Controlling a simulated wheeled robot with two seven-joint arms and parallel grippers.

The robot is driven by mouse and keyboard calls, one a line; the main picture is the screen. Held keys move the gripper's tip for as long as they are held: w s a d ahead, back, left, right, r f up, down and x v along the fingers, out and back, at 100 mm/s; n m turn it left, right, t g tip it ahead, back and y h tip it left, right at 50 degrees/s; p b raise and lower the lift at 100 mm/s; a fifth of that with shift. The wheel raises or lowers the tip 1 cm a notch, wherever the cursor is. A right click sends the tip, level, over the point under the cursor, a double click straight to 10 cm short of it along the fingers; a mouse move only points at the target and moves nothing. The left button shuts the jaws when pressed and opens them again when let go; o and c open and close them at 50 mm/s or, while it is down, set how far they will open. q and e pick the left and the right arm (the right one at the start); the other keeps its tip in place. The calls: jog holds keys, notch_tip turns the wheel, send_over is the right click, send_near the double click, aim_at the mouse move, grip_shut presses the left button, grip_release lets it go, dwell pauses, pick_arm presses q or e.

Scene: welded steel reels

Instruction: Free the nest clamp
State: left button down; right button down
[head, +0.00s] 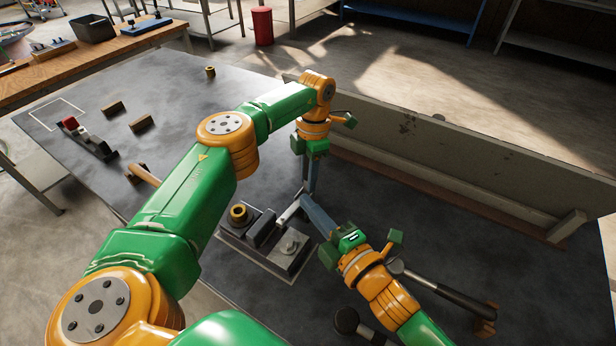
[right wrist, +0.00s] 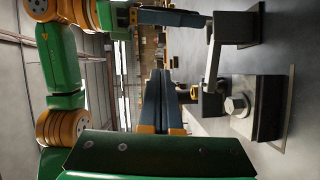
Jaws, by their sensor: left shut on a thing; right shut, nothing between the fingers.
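The nest clamp (head: 263,243) appears to be the dark assembly on a plate in the middle of the table, with blocks, a round stud (head: 290,245) and a pale steel lever (head: 288,212). In the right wrist view its lever (right wrist: 212,60) and dark block (right wrist: 268,108) show at the right. My left gripper (head: 309,188) points down, shut on the lever's end; the exact contact is small. My right gripper (head: 306,202) comes from the lower right, shut and empty, its tips close to the left gripper in the head view. Its fingers (right wrist: 166,75) appear apart from the lever in the right wrist view.
A brass ring (head: 238,213) sits by the clamp. A black-handled tool (head: 440,290) lies near my right arm. Wooden blocks (head: 113,107) and a red-and-black fixture (head: 88,138) stand at the left.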

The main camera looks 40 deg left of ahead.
aim_at(305, 180)
jog(key=w+a, duration=0.1)
jog(key=w, duration=0.1)
jog(key=w+a, duration=0.1)
jog(key=a, duration=0.1)
jog(key=w+a, duration=0.2)
jog(key=shift+w+a+f, duration=0.1)
jog(key=shift+w+f, duration=0.2)
jog(key=shift+w, duration=0.35)
